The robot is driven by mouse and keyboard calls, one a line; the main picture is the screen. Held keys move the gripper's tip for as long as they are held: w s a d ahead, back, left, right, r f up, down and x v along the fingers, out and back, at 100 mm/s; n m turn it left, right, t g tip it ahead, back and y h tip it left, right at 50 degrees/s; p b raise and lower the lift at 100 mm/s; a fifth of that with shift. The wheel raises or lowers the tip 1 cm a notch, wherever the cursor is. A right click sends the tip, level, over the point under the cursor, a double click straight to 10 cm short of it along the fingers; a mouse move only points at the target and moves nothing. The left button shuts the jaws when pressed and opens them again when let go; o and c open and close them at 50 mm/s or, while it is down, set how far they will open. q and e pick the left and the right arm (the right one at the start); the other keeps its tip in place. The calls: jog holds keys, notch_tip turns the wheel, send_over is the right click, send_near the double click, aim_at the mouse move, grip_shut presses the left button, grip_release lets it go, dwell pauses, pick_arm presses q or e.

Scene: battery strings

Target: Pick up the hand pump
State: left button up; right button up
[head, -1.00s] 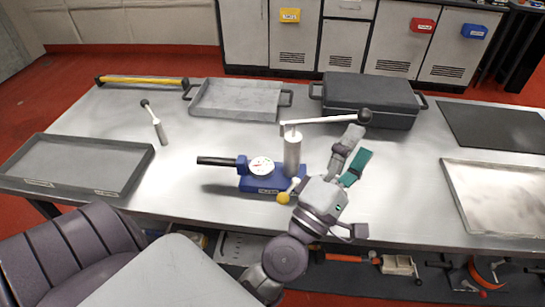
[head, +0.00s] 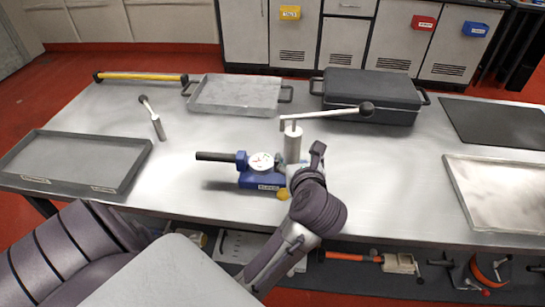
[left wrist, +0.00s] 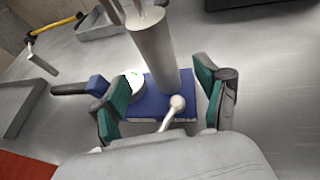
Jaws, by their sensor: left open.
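The hand pump (head: 262,178) stands upright on the table, with a blue base, a round white gauge, a grey cylinder and a long lever with a black knob. It also shows in the left wrist view (left wrist: 152,48). My left gripper (left wrist: 160,95) is open, with its green-padded fingers on either side of the pump's cylinder and base. I cannot tell whether the fingers touch it. My right gripper is not in view.
Grey trays lie at left (head: 137,164), back centre (head: 240,78) and right (head: 500,158). A dark lidded case (head: 370,88) stands behind the pump. A small lever tool (head: 157,127) stands at left, and a yellow bar (head: 140,79) lies at the back. The table between them is clear.

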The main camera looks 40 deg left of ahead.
aim_at(294, 152)
pick_arm(q)
jog(key=shift+x, duration=0.85)
jog(key=b+x, duration=0.2)
jog(key=x, duration=0.3)
jog(key=shift+a+f+b, duration=0.1)
jog(key=shift+f+b, duration=0.15)
jog(key=shift+b, duration=0.15)
jog(key=shift+r, duration=0.1)
grip_shut()
jog(key=shift+w+r, duration=0.1)
jog(key=shift+r, duration=0.05)
